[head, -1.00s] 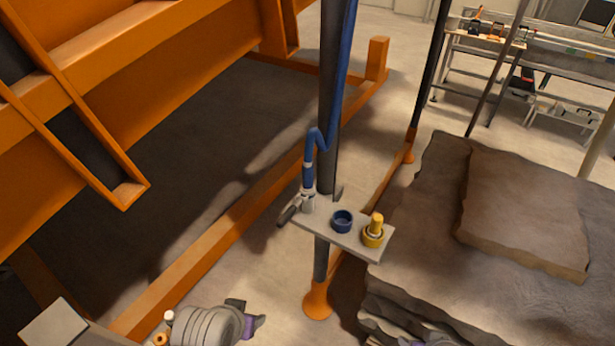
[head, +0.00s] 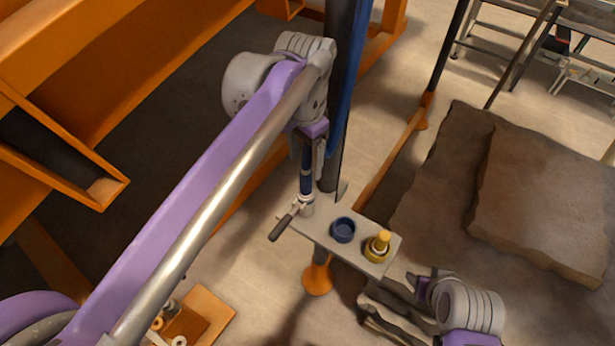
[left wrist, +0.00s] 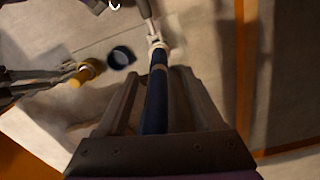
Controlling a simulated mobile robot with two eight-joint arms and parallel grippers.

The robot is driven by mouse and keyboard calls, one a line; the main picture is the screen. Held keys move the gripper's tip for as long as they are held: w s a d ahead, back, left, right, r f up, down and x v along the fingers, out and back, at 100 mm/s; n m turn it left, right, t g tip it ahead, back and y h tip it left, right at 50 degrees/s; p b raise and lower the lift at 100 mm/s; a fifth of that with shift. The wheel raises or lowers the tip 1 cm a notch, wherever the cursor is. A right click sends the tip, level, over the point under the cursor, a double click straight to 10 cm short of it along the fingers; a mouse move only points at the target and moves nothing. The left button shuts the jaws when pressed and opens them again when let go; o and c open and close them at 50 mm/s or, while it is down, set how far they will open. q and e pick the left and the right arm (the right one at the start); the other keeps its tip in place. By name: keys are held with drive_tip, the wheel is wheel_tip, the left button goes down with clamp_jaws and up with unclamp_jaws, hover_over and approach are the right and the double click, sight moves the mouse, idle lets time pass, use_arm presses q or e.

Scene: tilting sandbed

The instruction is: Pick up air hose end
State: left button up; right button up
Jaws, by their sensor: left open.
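The blue air hose end (head: 307,182) hangs upright with its metal coupling at the left end of a small grey shelf on the dark post. My left gripper (head: 310,158) is at the hose just above that coupling, partly hidden by its own wrist. In the left wrist view the two open fingers (left wrist: 157,74) stand on either side of the blue hose (left wrist: 156,100), with visible gaps. The metal coupling (left wrist: 155,42) lies beyond the fingertips. My right gripper (head: 421,286) is low at the right, beside the shelf's right end; its opening is unclear.
The grey shelf (head: 325,238) also carries a blue cup (head: 342,230) and a yellow fitting (head: 378,247). The dark post stands close behind the hose. Orange frame beams lie at the left, and a rocky sandbed (head: 440,190) at the right.

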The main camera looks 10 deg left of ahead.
sight(306, 181)
use_arm(q)
drive_tip(key=shift+s+f, duration=0.1)
drive_tip(key=shift+f, duration=3.65)
clamp_jaws()
